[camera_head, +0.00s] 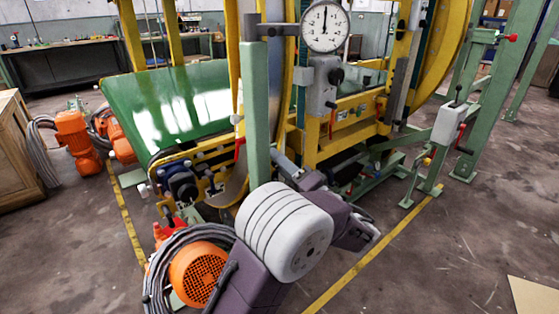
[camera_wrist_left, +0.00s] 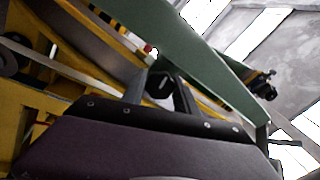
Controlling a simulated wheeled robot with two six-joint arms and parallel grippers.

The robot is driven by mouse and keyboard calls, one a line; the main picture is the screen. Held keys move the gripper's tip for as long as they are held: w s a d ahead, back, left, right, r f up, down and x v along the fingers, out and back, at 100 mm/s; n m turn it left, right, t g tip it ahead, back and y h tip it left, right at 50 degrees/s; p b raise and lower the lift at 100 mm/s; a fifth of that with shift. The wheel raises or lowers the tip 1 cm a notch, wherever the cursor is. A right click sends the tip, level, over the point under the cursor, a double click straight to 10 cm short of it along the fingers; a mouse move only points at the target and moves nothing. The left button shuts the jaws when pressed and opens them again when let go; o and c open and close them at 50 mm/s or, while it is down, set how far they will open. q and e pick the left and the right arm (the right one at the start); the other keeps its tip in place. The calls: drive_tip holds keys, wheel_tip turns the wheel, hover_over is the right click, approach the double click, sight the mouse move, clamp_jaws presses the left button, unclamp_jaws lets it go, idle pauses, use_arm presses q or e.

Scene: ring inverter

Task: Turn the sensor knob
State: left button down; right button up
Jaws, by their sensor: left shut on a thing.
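A round black knob (camera_wrist_left: 161,86) with a pale mark on its face shows in the left wrist view, between the two fingers of my left gripper (camera_wrist_left: 162,92). The gripper is shut on this knob, which I take to be the sensor knob. In the head view my left gripper (camera_head: 288,164) reaches the machine just right of the foot of a green post (camera_head: 257,110). The knob is hidden there behind the gripper and post. My right gripper is in neither view.
A green conveyor belt (camera_head: 180,100) lies left. An orange motor (camera_head: 198,275) and coiled hose (camera_head: 165,262) sit beside my arm. Open floor (camera_head: 440,270) lies at right.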

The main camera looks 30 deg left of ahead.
use_arm(q)
drive_tip(key=m+p, duration=0.4)
drive_tip(key=m, duration=0.1)
drive_tip(key=shift+r, duration=0.25)
drive_tip(key=m+p, duration=0.3)
drive_tip(key=shift+f, duration=0.1)
drive_tip(key=shift+f+m+y+p, duration=0.1)
drive_tip(key=shift+m+y+p, duration=0.2)
drive_tip(key=shift+m+p, duration=0.25)
drive_tip(key=shift+f, duration=0.1)
drive_tip(key=c, duration=1.2)
unclamp_jaws()
